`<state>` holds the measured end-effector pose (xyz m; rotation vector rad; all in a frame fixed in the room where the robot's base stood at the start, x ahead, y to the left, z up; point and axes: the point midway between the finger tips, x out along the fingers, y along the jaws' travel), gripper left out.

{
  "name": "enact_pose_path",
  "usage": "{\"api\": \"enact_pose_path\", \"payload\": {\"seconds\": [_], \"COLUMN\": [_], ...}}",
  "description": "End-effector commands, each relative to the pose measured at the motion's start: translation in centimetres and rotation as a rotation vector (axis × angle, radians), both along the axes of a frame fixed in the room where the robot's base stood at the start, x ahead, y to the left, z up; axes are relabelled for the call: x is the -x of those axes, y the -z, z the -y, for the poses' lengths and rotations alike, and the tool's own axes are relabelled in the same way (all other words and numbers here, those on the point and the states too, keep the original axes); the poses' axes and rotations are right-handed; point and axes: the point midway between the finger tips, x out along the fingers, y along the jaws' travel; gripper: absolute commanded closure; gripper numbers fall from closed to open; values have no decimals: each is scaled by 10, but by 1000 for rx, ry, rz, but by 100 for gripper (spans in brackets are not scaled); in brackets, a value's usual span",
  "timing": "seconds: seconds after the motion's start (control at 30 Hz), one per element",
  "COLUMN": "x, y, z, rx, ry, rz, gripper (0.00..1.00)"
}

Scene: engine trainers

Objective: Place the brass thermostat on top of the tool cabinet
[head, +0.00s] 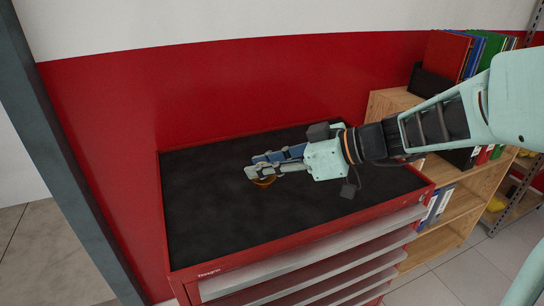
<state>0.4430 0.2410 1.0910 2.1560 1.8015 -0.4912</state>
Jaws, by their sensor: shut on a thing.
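The red tool cabinet (225,256) has a black top surface (215,215). My gripper (254,168) reaches in from the right over the middle of that top. It is shut on the brass thermostat (264,182), a small golden-brown round piece showing just below the fingertips. The fingers hide most of the thermostat. It is at or just above the black surface; I cannot tell whether it touches.
A wooden shelf (458,215) with binders (480,52) stands right of the cabinet. A red and white wall (200,85) rises behind it. A grey post (60,150) stands at left. The black top around my gripper is clear.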

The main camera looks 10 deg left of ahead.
Motion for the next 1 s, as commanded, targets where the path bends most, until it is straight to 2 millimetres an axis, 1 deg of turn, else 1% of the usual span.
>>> {"api": "enact_pose_path", "payload": {"seconds": [0.03,0.1,0.2,0.37,0.43,0.5,0.6,0.7,1.0], "x": [-1,-3,-6,-8,-8,-9,-9,-9,-9], "y": [13,24,34,43,51,64,76,80,82], "z": [-8,-17,-25,-33,-39,-38,-38,-38,-38], "rx": [-2,-2,-1,-1,-2,-1,-1,-1,0], "ry": [0,-1,2,0,0,3,3,3,2], "rz": [-9,-8,-6,-3,-6,-8,-5,-3,-1], "gripper": [100,100,100,100,100,100,100,100,100]}}
